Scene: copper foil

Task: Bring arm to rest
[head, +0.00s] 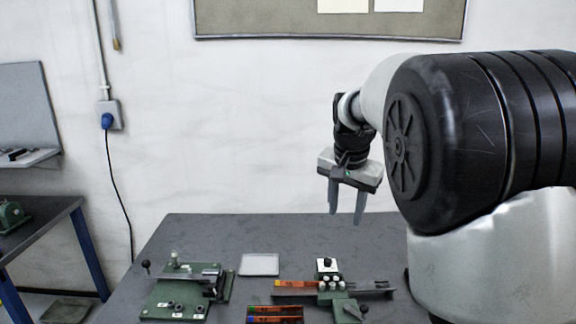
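My gripper (346,206) hangs above the back part of the grey table (200,232), its two fingers pointing down. The fingers stand apart with nothing visible between them. My arm comes in from the right, and its large black joint fills much of the right side of the head view. The gripper is clear of the table and of the things on it.
On the table are a green fixture (178,296) at left, a pale tray (259,264), a second green fixture (340,300) with a copper-coloured strip (296,287), and more strips (274,311) in front. A pinboard (250,22) hangs on the wall. A side bench (40,232) stands left.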

